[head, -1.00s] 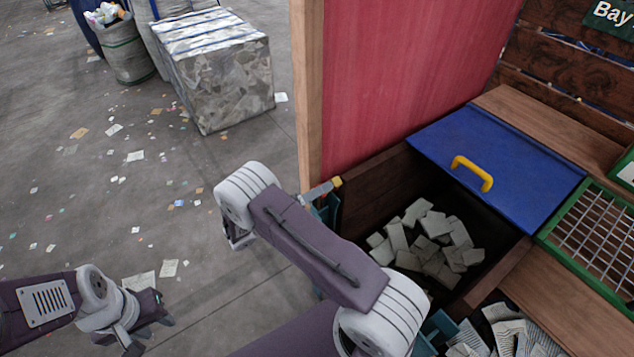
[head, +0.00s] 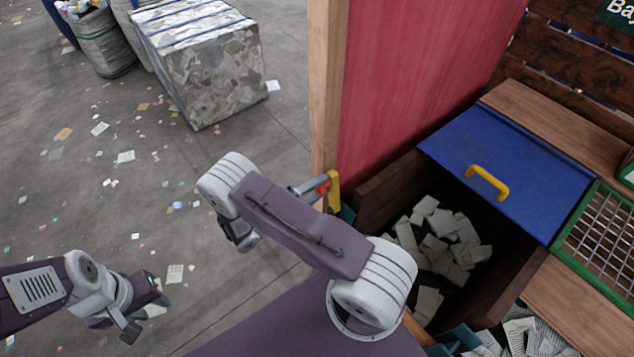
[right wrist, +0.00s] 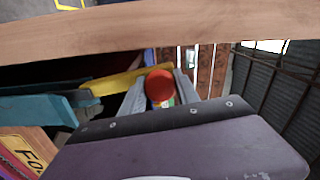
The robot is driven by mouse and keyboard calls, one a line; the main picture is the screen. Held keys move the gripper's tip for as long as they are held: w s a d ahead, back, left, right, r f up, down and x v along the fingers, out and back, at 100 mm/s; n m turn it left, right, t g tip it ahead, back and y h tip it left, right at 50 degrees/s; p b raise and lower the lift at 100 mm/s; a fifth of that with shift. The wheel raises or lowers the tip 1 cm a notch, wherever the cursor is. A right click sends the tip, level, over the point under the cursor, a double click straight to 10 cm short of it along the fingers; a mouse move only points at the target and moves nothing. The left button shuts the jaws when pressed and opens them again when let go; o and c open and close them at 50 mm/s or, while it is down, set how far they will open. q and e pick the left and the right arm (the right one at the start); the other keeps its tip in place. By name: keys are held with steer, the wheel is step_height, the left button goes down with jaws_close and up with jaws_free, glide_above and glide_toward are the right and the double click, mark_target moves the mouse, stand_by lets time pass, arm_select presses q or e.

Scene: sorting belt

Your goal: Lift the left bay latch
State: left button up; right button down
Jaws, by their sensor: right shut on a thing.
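The left bay latch is a yellow bar (head: 333,192) with a red-orange knob (head: 323,184), at the wooden post by the near corner of the open bay. The bar stands roughly upright in the head view. In the right wrist view the yellow bar (right wrist: 112,82) runs up to the red knob (right wrist: 159,85). My right gripper (head: 312,187) is shut on the knob, with one grey finger on each side of it in the right wrist view (right wrist: 160,95). My forearm hides part of this gripper in the head view. My left gripper (head: 148,314) is open and empty over the floor.
The bay (head: 377,198) holds several pale paper pieces (head: 440,240). A blue lid (head: 510,165) with a yellow handle (head: 487,181) lies behind it. A red panel (head: 420,75) rises beside the post (head: 325,90). A paper bale (head: 205,65) stands on the littered floor.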

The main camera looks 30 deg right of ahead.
steer(key=shift+w, duration=0.2)
stand_by(0.3)
steer(key=c, duration=0.9)
jaws_free()
steer(key=a+b, duration=0.3)
steer(key=a, duration=0.6)
steer(key=shift+s, duration=0.4)
